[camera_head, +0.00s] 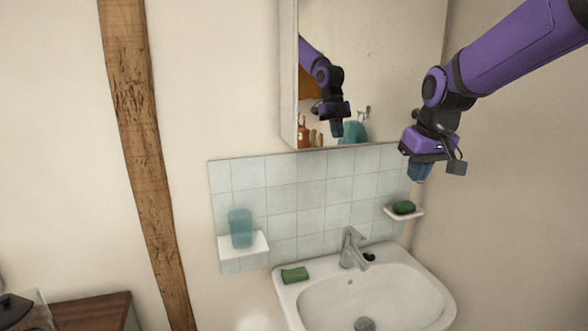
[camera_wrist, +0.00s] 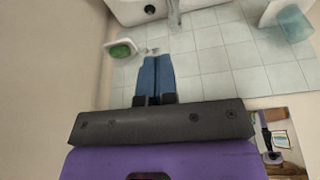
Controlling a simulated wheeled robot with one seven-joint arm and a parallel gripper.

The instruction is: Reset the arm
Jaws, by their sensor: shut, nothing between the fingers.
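My gripper (camera_head: 419,172) is at the end of my purple arm, at the upper right of the head view, pointing down. It is above the right soap dish (camera_head: 405,213), which holds a dark green soap (camera_head: 403,207), with a gap between. In the wrist view the blue fingers of my gripper (camera_wrist: 154,61) are together with nothing between them. The soap dish (camera_wrist: 115,46) and green soap (camera_wrist: 120,51) show to the left of the fingers there, apart from them.
A white sink (camera_head: 436,283) with a faucet (camera_head: 352,248) stands below; a green bar (camera_head: 294,275) lies on its left rim. A teal cup (camera_head: 240,228) stands on a left wall shelf (camera_head: 258,246). A mirror cabinet (camera_head: 289,75) hangs above the tiles. A wooden beam (camera_head: 146,150) runs down the left wall.

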